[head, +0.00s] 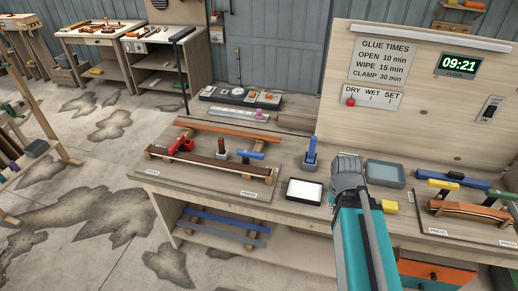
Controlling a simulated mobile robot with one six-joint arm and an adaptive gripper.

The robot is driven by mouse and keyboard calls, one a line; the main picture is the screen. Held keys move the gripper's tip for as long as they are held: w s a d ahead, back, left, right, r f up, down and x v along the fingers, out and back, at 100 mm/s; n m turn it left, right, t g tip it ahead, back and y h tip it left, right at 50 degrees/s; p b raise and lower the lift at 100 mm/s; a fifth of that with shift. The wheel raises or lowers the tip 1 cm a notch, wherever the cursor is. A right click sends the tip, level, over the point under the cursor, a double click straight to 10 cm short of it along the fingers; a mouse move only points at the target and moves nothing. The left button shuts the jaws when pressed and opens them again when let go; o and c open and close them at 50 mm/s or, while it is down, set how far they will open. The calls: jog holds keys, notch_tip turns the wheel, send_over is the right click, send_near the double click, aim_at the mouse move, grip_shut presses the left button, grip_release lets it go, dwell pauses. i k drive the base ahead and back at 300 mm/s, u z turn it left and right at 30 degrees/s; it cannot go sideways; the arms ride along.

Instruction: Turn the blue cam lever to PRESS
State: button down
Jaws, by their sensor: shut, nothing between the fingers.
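A blue lever (251,155), which I take to be the cam lever, stands at the right end of the left fixture (210,162) in the head view. Its blue handle lies roughly level, on a short post. White labels sit at the fixture's front edge; the one near the lever seems to read PRESS (249,194). My gripper (348,168) is to the right of the lever, above the bench and apart from it. It is seen from behind, shut and empty; its fingertips are mostly hidden.
A red handle (181,144) is on the same fixture. A grey tray (385,173) and yellow block (389,206) are close by my gripper.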

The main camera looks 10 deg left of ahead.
aim_at(250, 154)
jog(key=z, duration=0.1)
jog(key=i, duration=1)
jog(key=u, duration=0.05)
